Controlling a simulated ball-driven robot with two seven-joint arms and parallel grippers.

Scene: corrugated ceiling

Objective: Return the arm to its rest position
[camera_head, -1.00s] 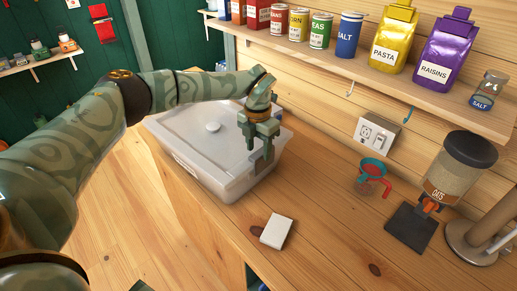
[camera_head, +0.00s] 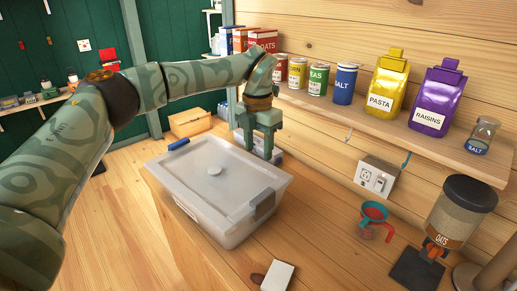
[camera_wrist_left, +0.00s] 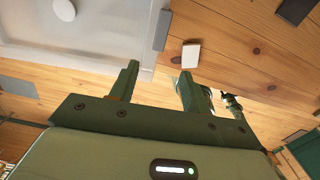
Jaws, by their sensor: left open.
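My left arm comes in from the left in the head view. Its green gripper (camera_head: 259,148) points down above the back edge of a lidded translucent bin (camera_head: 205,225). The gripper is open, with nothing between its fingers. In the left wrist view the two fingers (camera_wrist_left: 157,88) stand apart, and the bin's lid (camera_wrist_left: 110,25) shows beyond them at the upper left. My right gripper is not in view.
A small white block (camera_head: 277,276) lies on the wooden counter (camera_head: 320,240) in front of the bin. A red-handled measuring cup (camera_head: 374,218) and an oats dispenser (camera_head: 455,215) stand at the right. A shelf (camera_head: 400,130) with cans and bags runs above the counter.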

